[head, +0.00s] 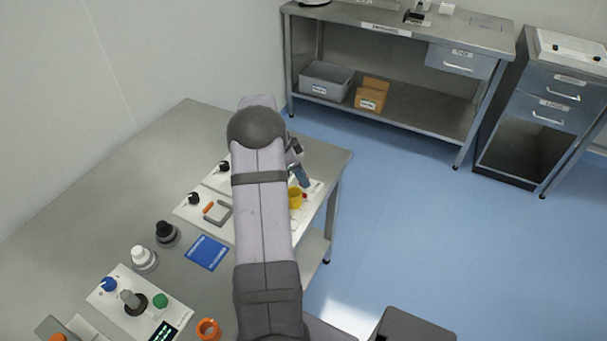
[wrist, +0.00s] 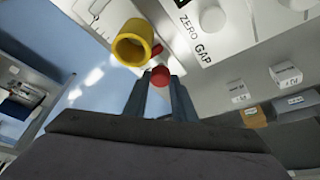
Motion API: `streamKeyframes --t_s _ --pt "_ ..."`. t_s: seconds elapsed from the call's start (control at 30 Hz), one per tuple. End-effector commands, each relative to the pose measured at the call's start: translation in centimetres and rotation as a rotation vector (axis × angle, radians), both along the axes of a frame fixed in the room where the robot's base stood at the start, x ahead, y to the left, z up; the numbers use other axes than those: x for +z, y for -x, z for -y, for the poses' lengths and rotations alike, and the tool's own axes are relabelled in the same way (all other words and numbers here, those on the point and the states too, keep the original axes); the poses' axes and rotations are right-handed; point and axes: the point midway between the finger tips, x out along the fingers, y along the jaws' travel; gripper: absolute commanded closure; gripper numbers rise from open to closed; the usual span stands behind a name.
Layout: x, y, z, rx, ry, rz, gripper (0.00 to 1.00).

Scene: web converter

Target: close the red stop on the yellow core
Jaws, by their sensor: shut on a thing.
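The yellow core (wrist: 131,46) is a short hollow ring in the upper part of the wrist view, with its open end facing the camera. In the head view the yellow core (head: 295,198) shows just right of my arm. The red stop (wrist: 160,76) shows as a round red knob between my fingertips, close to the core's lower right edge. A smaller red piece (wrist: 156,50) lies beside the core's right rim. My gripper (wrist: 162,84) is shut on the red knob. In the head view my gripper (head: 301,178) is just above the core, partly hidden by my arm.
A pale panel marked "ZERO GAP" (wrist: 195,38) with a round knob (wrist: 213,19) is right of the core. The grey table (head: 130,190) holds a blue pad (head: 207,252), black and white knobs, and an orange ring (head: 208,328). Blue floor is open to the right.

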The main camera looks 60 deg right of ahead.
Motion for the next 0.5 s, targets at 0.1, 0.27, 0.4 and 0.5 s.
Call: streamKeyframes --t_s 0.1,0.27,0.4,0.5 --pt "0.10 -0.05 0.06 0.001 0.002 0.001 0.88" --pt "0.11 -0.05 0.08 0.001 0.002 0.001 0.57" --pt "0.07 -0.03 0.07 0.001 0.001 0.001 0.57" --pt "0.05 -0.03 0.06 0.000 0.001 0.001 0.57"
